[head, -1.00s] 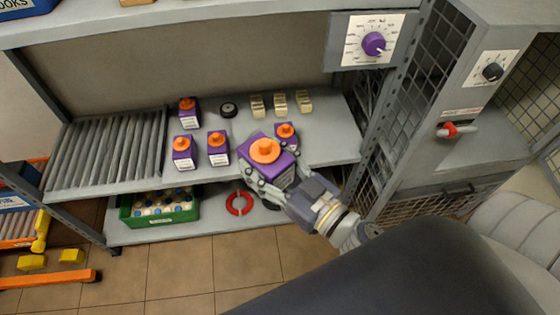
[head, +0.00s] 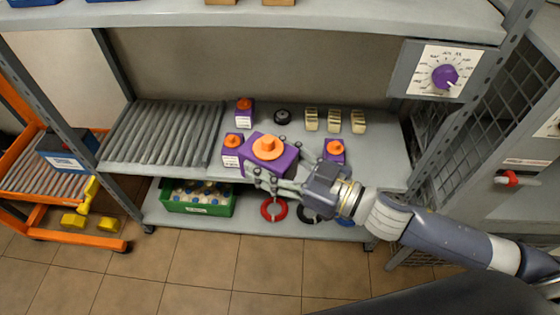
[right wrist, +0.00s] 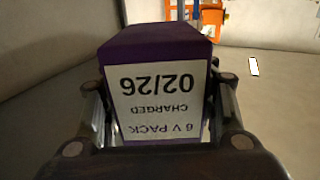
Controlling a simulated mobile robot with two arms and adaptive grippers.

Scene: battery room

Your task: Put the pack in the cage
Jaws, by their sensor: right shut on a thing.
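My right gripper (head: 272,182) is shut on a purple pack (head: 287,160) with an orange knob on top. It holds the pack in front of the middle shelf. In the right wrist view the held pack (right wrist: 160,45) sits between the fingers, its white label reading "6 V PACK CHARGED 02/26" upside down. The wire-mesh cage (head: 490,130) stands at the right, with a red-tipped handle (head: 507,178) on its front. Whether its door is open cannot be told. My left gripper is not in view.
Smaller-looking purple packs (head: 244,113) stand on the middle shelf (head: 375,172), beside a black round item (head: 283,116) and cream blocks (head: 334,121). Rollers (head: 165,132) fill its left part. A green crate (head: 198,207) and rings (head: 273,209) lie below. An orange cart (head: 75,230) stands left.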

